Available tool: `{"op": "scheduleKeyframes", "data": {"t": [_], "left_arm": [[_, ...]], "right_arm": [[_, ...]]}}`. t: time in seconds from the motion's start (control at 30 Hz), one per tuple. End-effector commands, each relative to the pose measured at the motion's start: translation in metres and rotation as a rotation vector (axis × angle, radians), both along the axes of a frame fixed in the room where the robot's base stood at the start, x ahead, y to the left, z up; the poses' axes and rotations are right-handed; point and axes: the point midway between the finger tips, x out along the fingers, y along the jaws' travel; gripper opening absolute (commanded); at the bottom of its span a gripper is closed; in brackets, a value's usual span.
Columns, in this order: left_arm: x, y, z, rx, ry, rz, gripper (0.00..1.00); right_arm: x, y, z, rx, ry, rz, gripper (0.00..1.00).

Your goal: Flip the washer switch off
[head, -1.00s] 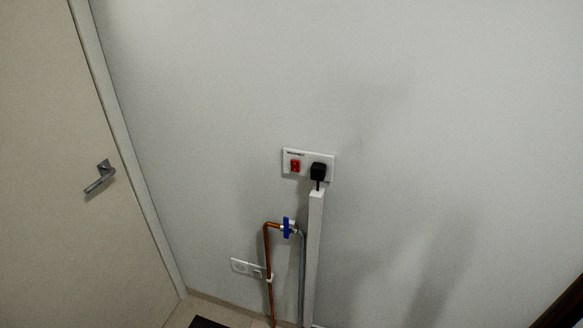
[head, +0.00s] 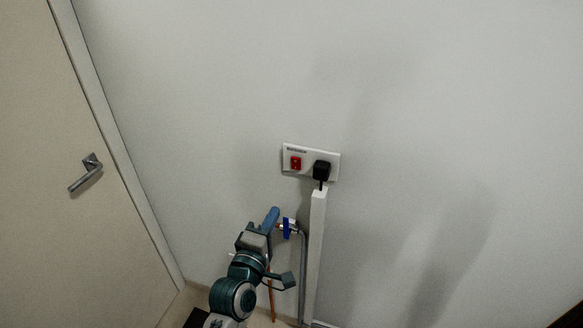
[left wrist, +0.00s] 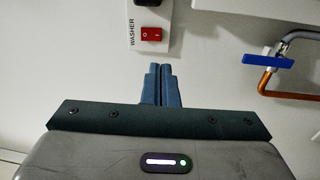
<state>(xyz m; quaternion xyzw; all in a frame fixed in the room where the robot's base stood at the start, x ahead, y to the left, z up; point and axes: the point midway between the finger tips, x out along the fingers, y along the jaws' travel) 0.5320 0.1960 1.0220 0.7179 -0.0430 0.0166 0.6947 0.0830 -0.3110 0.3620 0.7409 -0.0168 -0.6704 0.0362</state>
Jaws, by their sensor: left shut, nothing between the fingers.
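The washer switch is a red rocker (head: 296,163) on a white wall plate (head: 309,175). In the left wrist view the red switch (left wrist: 151,34) sits beside the printed word WASHER, just above my fingertips. A black plug (head: 321,171) sits in the same plate, right of the switch; its lower part shows at the top of the left wrist view. My left gripper (head: 272,215) is below the plate in the head view, apart from the switch. In the left wrist view its blue fingers (left wrist: 160,68) are together and empty. My right gripper is not in view.
A blue-handled valve (head: 286,228) on a copper pipe stands right beside my left gripper. White trunking (head: 317,225) runs down from the plug. A door with a metal handle (head: 86,172) is at the left. The wall around the plate is clear.

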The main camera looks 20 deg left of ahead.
Motion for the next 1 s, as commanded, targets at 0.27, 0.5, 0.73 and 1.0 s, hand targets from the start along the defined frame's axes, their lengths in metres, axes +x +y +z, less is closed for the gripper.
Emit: {"op": "scheduleKeyframes", "data": {"t": [0.27,0.5,0.73,1.0], "left_arm": [[-0.005,0.002,0.021,-0.04,-0.038,0.0,0.0],[-0.003,0.001,0.021,-0.037,-0.037,0.001,0.0],[0.026,0.001,0.028,-0.035,-0.038,0.001,0.0],[0.084,-0.001,0.036,-0.036,-0.038,0.001,0.0]], "right_arm": [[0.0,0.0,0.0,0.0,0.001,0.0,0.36],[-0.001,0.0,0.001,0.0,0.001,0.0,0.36],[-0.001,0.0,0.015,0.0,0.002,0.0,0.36],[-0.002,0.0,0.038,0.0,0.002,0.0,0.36]]}}
